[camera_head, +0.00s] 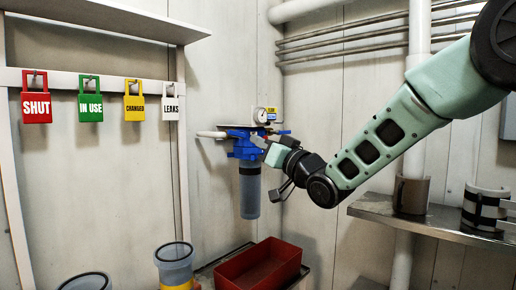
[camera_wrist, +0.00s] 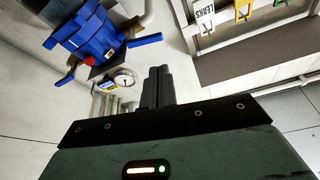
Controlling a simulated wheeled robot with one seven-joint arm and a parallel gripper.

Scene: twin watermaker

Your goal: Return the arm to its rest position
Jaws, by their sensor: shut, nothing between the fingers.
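My arm (camera_head: 390,130) reaches in from the upper right in the head view, bent down and then left. My gripper (camera_head: 275,170) is at its end, in front of the wall and just right of the blue filter housing (camera_head: 249,190). In the wrist view my gripper (camera_wrist: 158,86) shows its dark fingers close together, shut and empty. The blue filter head (camera_wrist: 88,35) is left of the fingers there, apart from them. In the head view the gripper partly overlaps the area beside the filter, so the exact gap is hard to tell.
A pressure gauge (camera_head: 261,115) sits above the filter. A red bin (camera_head: 258,268) stands below. Tags hang at left: red SHUT (camera_head: 36,105), green IN USE (camera_head: 91,105), yellow CHANGED (camera_head: 134,107), white LEAKS (camera_head: 170,108). A metal shelf (camera_head: 375,208) with dark clamps is at right.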

